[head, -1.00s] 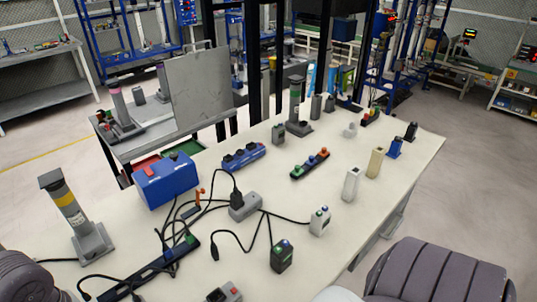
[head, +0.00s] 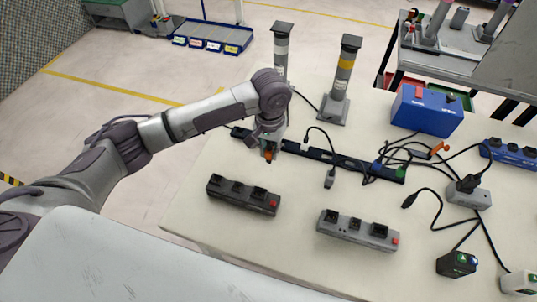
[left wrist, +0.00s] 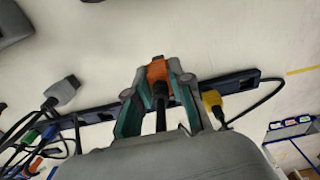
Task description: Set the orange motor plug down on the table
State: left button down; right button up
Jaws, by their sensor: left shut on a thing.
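My left gripper (head: 268,148) is over the left part of the table (head: 300,195), pointing down. It is shut on the orange motor plug (head: 268,156), whose orange body shows just below the fingers. In the left wrist view the orange plug (left wrist: 158,71) sits between the two green-lined fingers (left wrist: 156,92), with a black part running back from it. A long dark power strip (head: 340,161) lies by the gripper. I cannot tell whether the plug touches the strip or the table. My right gripper is out of view.
A black socket block (head: 242,195) and a grey one (head: 357,229) lie in front of the gripper, with bare table between. Cables tangle at the right by a blue box (head: 426,110). Two lamp posts stand behind. A yellow plug (left wrist: 211,98) sits at the strip.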

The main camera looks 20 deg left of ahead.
aim_at(268, 158)
pick_arm(q)
jog(key=shift+w+a+f, duration=0.3)
jog(key=shift+a+f, duration=0.05)
jog(key=shift+f, duration=0.1)
jog(key=shift+f+p, duration=0.35)
jog(key=shift+f, duration=1.45)
jog(key=shift+f, duration=0.2)
jog(key=c, duration=1)
grip_release()
jog(key=shift+c, duration=0.2)
notch_tip(268, 158, up, 12)
jog(key=shift+r+b, duration=0.2)
jog(key=shift+b, duration=0.45)
jog(key=shift+s+f, duration=0.1)
